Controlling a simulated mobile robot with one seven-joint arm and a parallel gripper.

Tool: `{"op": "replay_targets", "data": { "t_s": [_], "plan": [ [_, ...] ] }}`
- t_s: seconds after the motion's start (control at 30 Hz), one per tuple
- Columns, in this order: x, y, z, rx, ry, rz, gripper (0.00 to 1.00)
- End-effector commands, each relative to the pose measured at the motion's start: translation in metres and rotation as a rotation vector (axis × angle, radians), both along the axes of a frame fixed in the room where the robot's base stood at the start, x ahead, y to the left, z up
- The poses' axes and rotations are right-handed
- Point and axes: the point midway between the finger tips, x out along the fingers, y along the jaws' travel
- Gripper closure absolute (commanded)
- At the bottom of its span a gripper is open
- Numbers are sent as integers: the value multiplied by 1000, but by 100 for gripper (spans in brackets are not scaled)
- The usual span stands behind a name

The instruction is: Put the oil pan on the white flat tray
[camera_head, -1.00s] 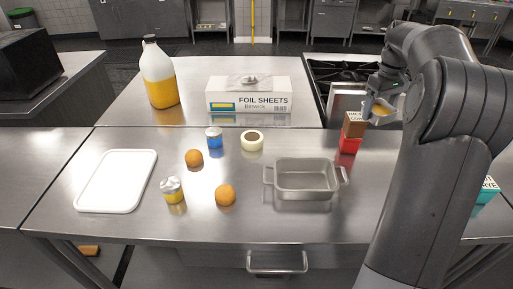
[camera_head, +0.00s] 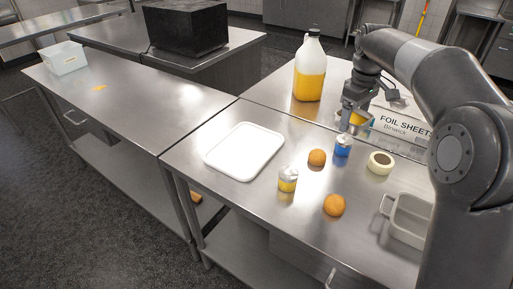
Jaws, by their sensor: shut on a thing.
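The white flat tray (camera_head: 214,158) lies empty on the left part of the steel counter. My gripper (camera_head: 354,121) is in the air to the right of the tray, in front of the foil sheets box. It is shut on a small pan with yellow inside (camera_head: 359,118), which I take to be the oil pan. The fingers and distance hide much of its shape. It appears clear of the counter, above and behind the blue-labelled can.
Oranges (camera_head: 334,205), a yellow can (camera_head: 288,179), a blue can (camera_head: 343,146) and a tape roll (camera_head: 381,163) stand right of the tray. A grey handled dish (camera_head: 404,230), foil sheets box (camera_head: 402,128) and yellow jug (camera_head: 310,70) are further right or behind.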

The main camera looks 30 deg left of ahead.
Motion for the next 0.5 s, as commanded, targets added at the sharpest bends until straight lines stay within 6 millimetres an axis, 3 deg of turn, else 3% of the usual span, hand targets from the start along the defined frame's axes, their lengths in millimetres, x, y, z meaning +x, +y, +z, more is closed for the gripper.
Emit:
{"op": "replay_targets", "data": {
  "t_s": [0.03, 0.2, 0.5],
  "plan": [
    [-12, 26, 1, 2, -1, 49, 65],
    [-47, 86, 0, 2, 0, 170, 65],
    [-85, 137, 1, 4, -1, 282, 65]
  ]
}}
